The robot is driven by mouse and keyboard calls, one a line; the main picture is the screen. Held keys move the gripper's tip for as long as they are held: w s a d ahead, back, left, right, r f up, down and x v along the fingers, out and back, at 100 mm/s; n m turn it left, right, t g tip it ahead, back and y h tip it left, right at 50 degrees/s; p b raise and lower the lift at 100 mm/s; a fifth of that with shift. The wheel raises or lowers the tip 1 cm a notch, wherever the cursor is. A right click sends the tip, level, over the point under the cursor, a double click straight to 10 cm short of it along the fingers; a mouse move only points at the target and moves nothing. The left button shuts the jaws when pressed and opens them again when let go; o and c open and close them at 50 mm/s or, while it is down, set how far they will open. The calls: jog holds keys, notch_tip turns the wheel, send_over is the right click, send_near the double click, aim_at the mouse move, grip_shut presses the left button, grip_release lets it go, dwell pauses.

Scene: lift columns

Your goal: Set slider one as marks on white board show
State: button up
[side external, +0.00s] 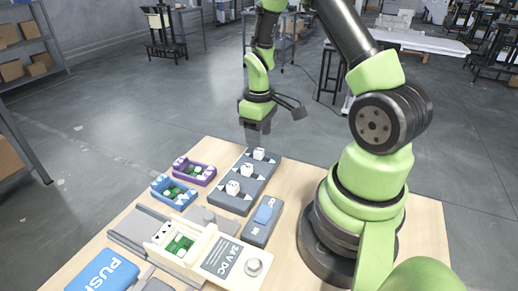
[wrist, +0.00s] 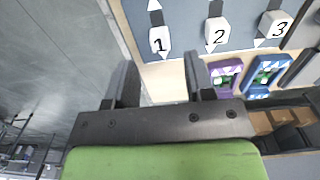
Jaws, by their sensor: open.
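The dark slider panel (side external: 256,182) carries white knobs in a row. Slider one's knob (wrist: 159,42), marked 1, shows beyond and between my gripper's fingers in the wrist view, and is the far knob (side external: 258,154) in the side view. Knobs 2 (wrist: 215,35) and 3 (wrist: 274,28) are to its right in the wrist view. White triangles mark the slots. My gripper (side external: 258,138) is open and empty, above the far end of the panel; its fingers (wrist: 162,75) appear apart from the knob. I cannot clearly identify a white board with marks.
Purple (side external: 207,180) and blue (side external: 159,191) modules sit left of the panel. The table's far edge lies close to the gripper.

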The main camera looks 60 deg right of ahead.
aim_at(259, 154)
notch_tip(259, 154, down, 5)
jog(key=shift+f, duration=0.1)
dwell(0.3)
